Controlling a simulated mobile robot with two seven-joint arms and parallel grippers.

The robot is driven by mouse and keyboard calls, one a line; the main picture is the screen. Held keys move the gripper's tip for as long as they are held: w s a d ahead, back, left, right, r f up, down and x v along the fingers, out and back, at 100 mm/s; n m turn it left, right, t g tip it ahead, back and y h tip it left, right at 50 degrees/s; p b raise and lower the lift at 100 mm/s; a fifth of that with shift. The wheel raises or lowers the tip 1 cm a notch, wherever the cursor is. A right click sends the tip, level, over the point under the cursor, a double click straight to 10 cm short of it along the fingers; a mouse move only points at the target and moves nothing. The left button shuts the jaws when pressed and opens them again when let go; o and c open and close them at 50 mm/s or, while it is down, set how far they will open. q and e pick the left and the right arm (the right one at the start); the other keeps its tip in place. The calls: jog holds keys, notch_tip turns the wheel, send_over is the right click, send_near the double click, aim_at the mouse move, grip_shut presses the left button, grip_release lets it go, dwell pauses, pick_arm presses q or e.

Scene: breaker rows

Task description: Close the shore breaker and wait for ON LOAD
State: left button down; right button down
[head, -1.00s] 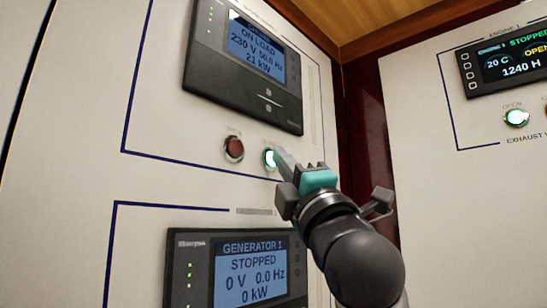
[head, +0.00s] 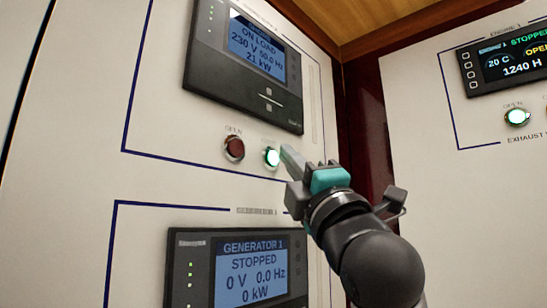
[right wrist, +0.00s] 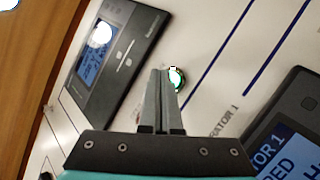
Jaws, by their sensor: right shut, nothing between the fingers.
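The upper panel display (head: 257,47) reads ON LOAD, 230 V, 50.0 Hz, 21 kW; its heading is too small to read. Below it sit a dark red button (head: 234,148) labelled OPEN and a lit green-white button (head: 271,157). My right gripper (head: 287,152) is shut and empty, its fingertips just right of the lit button and seemingly a little off it. In the right wrist view the shut fingers (right wrist: 164,75) point at the panel beside the lit button (right wrist: 176,79), partly covering its left edge. My left gripper is not in view.
Below, the GENERATOR 1 display (head: 251,271) reads STOPPED, 0 V, 0.0 Hz, 0 kW. On the right wall, an engine display (head: 508,58) reads STOPPED, with a lit OPEN button (head: 516,116) under it. A dark red corner post stands between the walls.

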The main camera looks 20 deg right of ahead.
jog(key=s, duration=0.1)
jog(key=s+d, duration=0.1)
jog(key=s, duration=0.1)
jog(key=s+d, duration=0.1)
jog(key=shift+s, duration=0.35)
dwell(0.8)
